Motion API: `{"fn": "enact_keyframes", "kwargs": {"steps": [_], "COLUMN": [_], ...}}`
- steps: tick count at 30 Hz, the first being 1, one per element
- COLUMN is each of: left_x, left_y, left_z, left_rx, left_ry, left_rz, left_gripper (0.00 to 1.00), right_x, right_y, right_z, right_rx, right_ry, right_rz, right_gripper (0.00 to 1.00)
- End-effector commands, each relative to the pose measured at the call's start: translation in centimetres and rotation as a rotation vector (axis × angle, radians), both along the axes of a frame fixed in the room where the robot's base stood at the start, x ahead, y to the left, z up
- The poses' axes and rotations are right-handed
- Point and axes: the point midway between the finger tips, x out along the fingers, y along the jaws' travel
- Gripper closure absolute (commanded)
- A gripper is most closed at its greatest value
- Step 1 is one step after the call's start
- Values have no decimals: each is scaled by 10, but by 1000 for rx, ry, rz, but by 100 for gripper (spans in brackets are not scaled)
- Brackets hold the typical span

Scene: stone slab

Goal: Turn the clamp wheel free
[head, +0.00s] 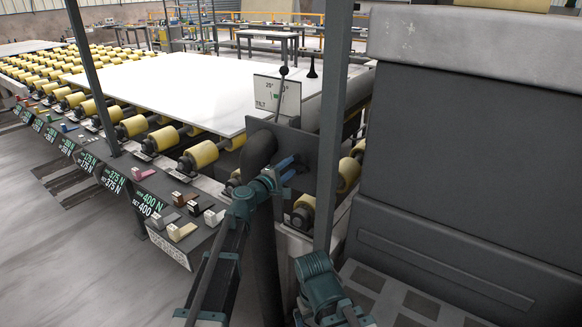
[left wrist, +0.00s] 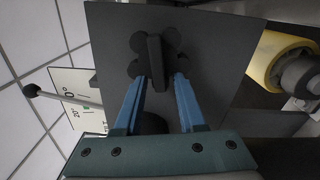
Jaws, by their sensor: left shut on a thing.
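The dark clamp wheel (left wrist: 137,43) shows in the left wrist view, with rounded lobes and a raised bar (left wrist: 155,55) across its middle. It sits on a flat dark grey plate (left wrist: 215,50). My left gripper (left wrist: 161,80) has its two blue fingers on either side of the bar's lower end and is shut on the wheel. In the head view my left gripper (head: 290,168) reaches the face of the plate (head: 312,155), and I cannot make out the wheel there. My right gripper is out of view; only part of my right arm shows at the bottom.
A tilt lever (head: 283,90) with a dark knob stands before a white scale card (head: 268,98) just above the plate. A large white slab (head: 180,85) lies on yellow rollers behind. A dark post (head: 333,120) rises close to the right of the plate. Labelled panels line the left.

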Motion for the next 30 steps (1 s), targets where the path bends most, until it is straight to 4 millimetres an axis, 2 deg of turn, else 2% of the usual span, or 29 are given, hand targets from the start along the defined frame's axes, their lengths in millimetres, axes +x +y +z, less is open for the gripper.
{"fn": "enact_keyframes", "kwargs": {"steps": [10, 25, 26, 27, 30], "left_x": [-1, -2, -2, -2, -1], "left_y": [-1, -1, -1, -1, -1], "left_z": [-3, -3, -3, -3, -3], "left_rx": [-89, -103, -103, -103, -103], "left_ry": [61, 69, 69, 69, 70], "left_rz": [-1, -2, -2, -2, -1], "left_gripper": [100, 100, 59, 54, 54], "right_x": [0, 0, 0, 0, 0], "right_y": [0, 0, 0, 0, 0], "right_z": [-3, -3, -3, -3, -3], "right_rx": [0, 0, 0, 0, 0], "right_ry": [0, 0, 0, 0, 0], "right_rz": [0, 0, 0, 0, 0], "right_gripper": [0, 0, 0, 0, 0]}}
